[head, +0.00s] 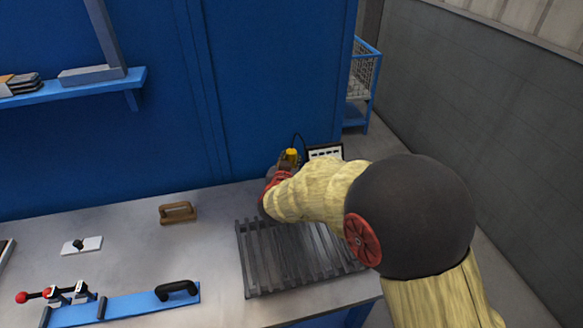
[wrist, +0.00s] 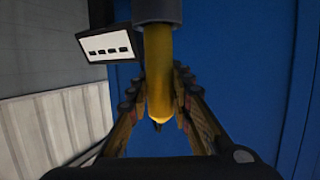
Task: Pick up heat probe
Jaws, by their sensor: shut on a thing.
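The heat probe (wrist: 158,75) is a yellow rod with a dark grey collar and a dark tip. In the wrist view it lies between the two fingers of my gripper (wrist: 160,100), which is shut on it. In the head view the yellow probe (head: 290,155) shows at the far end of my arm, at the back of the bench, with a dark cable by it. My gripper (head: 280,172) is largely hidden there behind my wrist.
A small panel (head: 325,152) with dark marks stands just right of the probe. A slatted grey rack (head: 255,265) lies below my arm. A brown handled block (head: 178,213), a white plate (head: 82,245) and a blue clamp fixture (head: 130,303) are on the bench's left. A blue wall stands behind.

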